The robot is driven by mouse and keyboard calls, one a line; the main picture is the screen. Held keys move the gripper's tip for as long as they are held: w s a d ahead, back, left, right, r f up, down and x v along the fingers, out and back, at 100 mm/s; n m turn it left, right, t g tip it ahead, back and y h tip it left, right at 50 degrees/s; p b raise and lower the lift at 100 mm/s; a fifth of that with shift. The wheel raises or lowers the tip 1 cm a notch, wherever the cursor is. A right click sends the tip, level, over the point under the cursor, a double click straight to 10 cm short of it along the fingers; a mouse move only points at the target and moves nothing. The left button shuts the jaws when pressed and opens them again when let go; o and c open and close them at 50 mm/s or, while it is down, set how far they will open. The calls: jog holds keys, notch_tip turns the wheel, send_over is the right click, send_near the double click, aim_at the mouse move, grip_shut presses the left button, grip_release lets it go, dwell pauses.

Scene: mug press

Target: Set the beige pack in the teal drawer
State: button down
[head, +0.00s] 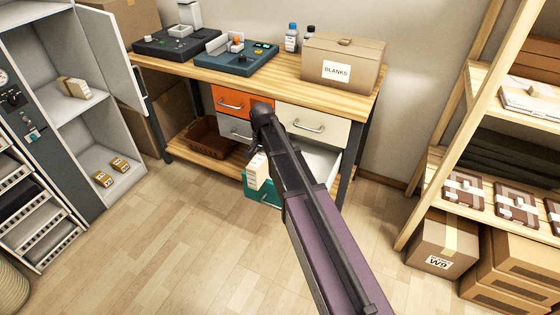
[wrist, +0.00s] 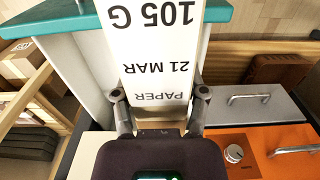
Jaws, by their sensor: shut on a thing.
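The beige pack (head: 258,170) is upright in my gripper, in front of the desk's drawers. In the wrist view the pack (wrist: 160,45) shows a pale face printed PAPER, 21 MAR, 105 G, upside down. My gripper (wrist: 160,94) is shut on it, one finger at each side. The teal drawer (head: 262,194) is pulled out at the bottom right of the desk, and the pack overlaps its left part. Its teal rim (wrist: 40,20) runs behind the pack in the wrist view. My arm hides much of the drawer; I cannot tell whether the pack touches it.
The orange drawer (head: 232,102), grey drawer (head: 234,127) and cream drawer (head: 312,124) appear shut. A brown crate (head: 205,138) sits on the lower shelf. A BLANKS box (head: 343,63) stands on the desk. The floor in front is clear; a shelf with cartons stands right.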

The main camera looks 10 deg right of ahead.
jog(key=w+d, duration=0.7)
jog(key=w, duration=0.3)
notch_tip(320, 180, down, 8)
jog(key=b, duration=0.8)
jog(key=shift+s+a, duration=0.2)
jog(key=shift+s, duration=0.2)
jog(key=shift+f, duration=0.15)
jog(key=f+b, duration=0.3)
jog(key=shift+w+d+f, duration=0.15)
jog(key=shift+w+d, duration=0.1)
jog(key=shift+w, duration=0.05)
jog(key=shift+f+b, duration=0.6)
jog(key=shift+b, duration=0.25)
